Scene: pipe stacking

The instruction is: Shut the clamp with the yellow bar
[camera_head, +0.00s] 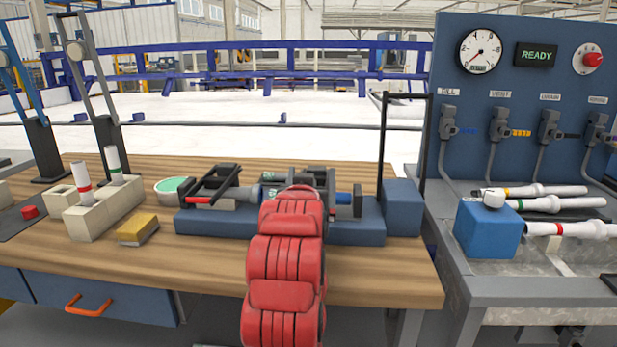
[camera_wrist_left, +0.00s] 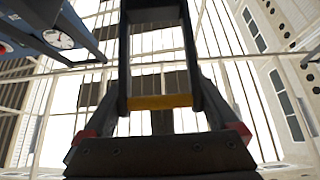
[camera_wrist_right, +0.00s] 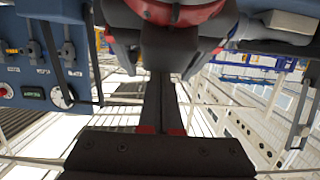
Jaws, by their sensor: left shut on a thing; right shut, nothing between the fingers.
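In the left wrist view, the yellow bar (camera_wrist_left: 160,102) spans between two dark arms of a clamp frame (camera_wrist_left: 154,15). My left gripper (camera_wrist_left: 158,108) is shut on it, its fingers on either side of the bar. In the head view, a dark clamp frame (camera_head: 212,180) stands on the left of the blue fixture (camera_head: 210,223); the yellow bar cannot be made out there. My red arm covers the fixture's middle. My right gripper (camera_wrist_right: 161,85) is shut and empty in the right wrist view, close to dark and red arm parts.
Beige blocks (camera_head: 88,220) with upright pipes, a yellow block (camera_head: 137,230) and a green-topped round dish (camera_head: 170,187) stand left of the fixture. A blue block (camera_head: 403,206) stands to its right. Pipes (camera_head: 565,229) lie by the gauge panel (camera_head: 535,90). The front table strip is clear.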

